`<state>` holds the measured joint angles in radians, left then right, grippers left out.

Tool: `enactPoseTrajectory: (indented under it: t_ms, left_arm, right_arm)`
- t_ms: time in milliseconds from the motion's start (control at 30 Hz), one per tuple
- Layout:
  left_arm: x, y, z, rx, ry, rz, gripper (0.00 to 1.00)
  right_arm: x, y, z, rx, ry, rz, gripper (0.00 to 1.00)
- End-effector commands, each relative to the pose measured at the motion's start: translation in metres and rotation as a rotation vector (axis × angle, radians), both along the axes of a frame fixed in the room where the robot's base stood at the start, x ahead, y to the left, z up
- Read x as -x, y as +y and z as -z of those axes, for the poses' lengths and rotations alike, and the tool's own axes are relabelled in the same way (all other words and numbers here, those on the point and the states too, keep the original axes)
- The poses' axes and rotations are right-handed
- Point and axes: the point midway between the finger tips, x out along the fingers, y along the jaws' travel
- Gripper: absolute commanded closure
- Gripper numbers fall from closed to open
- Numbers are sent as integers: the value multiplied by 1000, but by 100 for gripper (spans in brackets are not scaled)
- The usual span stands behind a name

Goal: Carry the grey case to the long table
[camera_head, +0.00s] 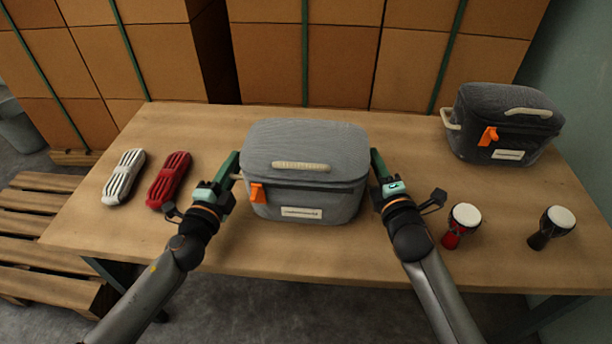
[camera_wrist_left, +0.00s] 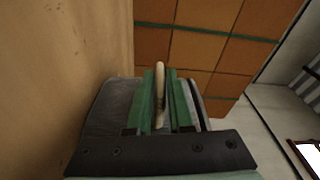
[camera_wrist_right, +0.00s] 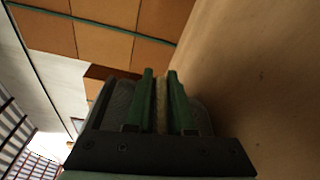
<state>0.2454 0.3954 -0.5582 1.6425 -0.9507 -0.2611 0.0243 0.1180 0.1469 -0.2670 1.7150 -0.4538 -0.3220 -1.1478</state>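The grey case (camera_head: 306,170) is at the middle of the wooden table (camera_head: 400,250), upright, with a cream top handle, an orange tag and a white label. I cannot tell whether its base touches the tabletop. My left gripper (camera_head: 236,172) is at its left side, with its green fingers closed around a cream side handle (camera_wrist_left: 159,95). My right gripper (camera_head: 375,170) is at its right side, with its fingers closed around the other side handle (camera_wrist_right: 162,100). A second, darker case (camera_head: 500,125) stands at the table's back right.
A white slotted object (camera_head: 124,178) and a red one (camera_head: 169,180) lie left of the case. A red goblet drum (camera_head: 461,226) and a black one (camera_head: 551,228) stand at the right. Stacked boxes (camera_head: 305,60) rise behind the table. A wooden pallet (camera_head: 45,235) lies at the left.

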Motion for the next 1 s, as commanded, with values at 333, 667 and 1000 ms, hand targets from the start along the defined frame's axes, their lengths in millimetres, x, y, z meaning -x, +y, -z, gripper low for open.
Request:
enactPoseTrajectory:
  t_ms: [333,667,1000]
  left_arm:
    - [0,0,0,0,-1,0,100]
    - [0,0,-1,1,-2,0,100]
    - [0,1,-1,1,-2,0,100]
  right_arm:
    - [0,-1,2,2,5,2,100]
    - [0,-1,3,3,7,2,100]
    - [1,-1,4,4,10,4,100]
